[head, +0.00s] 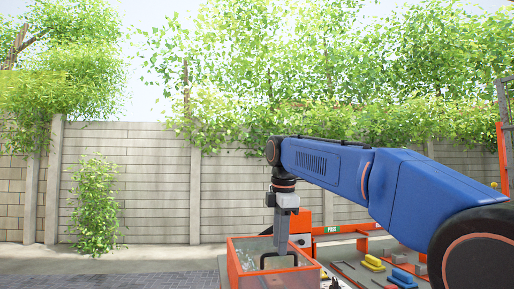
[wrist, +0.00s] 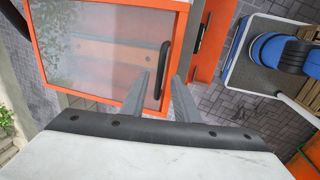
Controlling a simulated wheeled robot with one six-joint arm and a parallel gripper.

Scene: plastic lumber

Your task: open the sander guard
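The sander guard (head: 231,267) is an orange frame with a clear panel, low in the middle of the head view. It fills the upper left of the wrist view (wrist: 110,48), where its panel lies within the frame and looks shut. A black bar handle (wrist: 164,62) runs along the panel's right side; it also shows in the head view (head: 264,261). My gripper (wrist: 164,74) points down at the handle. Its two grey fingers are apart, one on each side of the handle, with gaps visible. Whether the fingertips reach below the bar I cannot tell.
To the right of the guard, a grey worktop holds an orange rack (head: 345,231), a yellow block (head: 374,263), a blue block (head: 403,279) and several small tools. A concrete wall (head: 125,180) stands behind. Paved floor lies open at the left.

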